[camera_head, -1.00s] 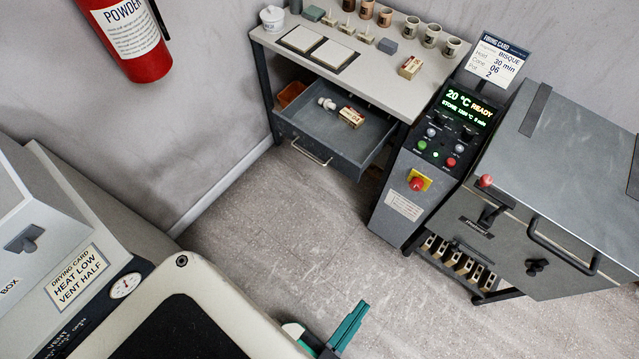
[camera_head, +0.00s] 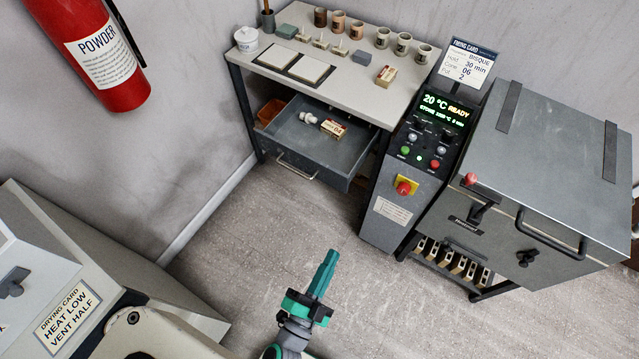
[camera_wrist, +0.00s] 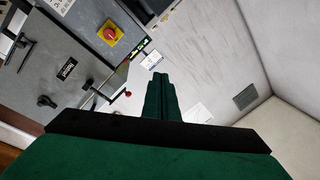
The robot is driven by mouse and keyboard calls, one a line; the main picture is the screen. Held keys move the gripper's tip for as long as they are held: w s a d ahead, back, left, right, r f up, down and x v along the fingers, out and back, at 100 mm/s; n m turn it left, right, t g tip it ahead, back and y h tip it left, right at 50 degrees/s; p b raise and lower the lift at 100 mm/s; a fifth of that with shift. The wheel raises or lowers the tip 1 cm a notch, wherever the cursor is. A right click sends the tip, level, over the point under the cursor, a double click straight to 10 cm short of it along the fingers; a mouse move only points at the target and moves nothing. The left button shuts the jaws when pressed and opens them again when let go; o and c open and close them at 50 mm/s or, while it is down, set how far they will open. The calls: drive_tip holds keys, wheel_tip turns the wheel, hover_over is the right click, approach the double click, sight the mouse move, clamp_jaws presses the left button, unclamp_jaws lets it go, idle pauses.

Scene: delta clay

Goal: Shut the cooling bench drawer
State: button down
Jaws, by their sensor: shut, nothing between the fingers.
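The cooling bench (camera_head: 336,74) stands against the back wall in the head view. Its grey drawer (camera_head: 318,165) is pulled out toward the front, with a bar handle (camera_head: 297,170) low on its front panel. Inside lie a small white object (camera_head: 308,118) and a small labelled box (camera_head: 333,128). My gripper (camera_head: 323,266) is shut and empty, in front of and below the drawer over open floor, well apart from the handle. In the wrist view its green fingers (camera_wrist: 158,95) are together, and the drawer cannot be made out there.
The control panel (camera_head: 427,130) and kiln (camera_head: 545,150) stand right of the drawer. A fire extinguisher (camera_head: 95,50) hangs at the upper left. A unit with a drying card (camera_head: 68,312) fills the lower left. The floor (camera_head: 250,235) before the drawer is clear.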

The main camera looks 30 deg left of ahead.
drive_tip(key=w+a+f+m+h, duration=0.1)
drive_tip(key=w+a+f+m, duration=0.35)
drive_tip(key=w+a, duration=0.2)
drive_tip(key=m+g+h, duration=0.1)
drive_tip(key=m+g, duration=0.1)
drive_tip(key=m, duration=0.3)
approach(326, 176)
drive_tip(key=shift+n, duration=0.25)
drive_tip(key=w, duration=0.6)
drive_tip(key=shift+w+d+f, duration=0.2)
drive_tip(key=shift+d+f, duration=0.05)
drive_tip(key=shift+d, duration=0.1)
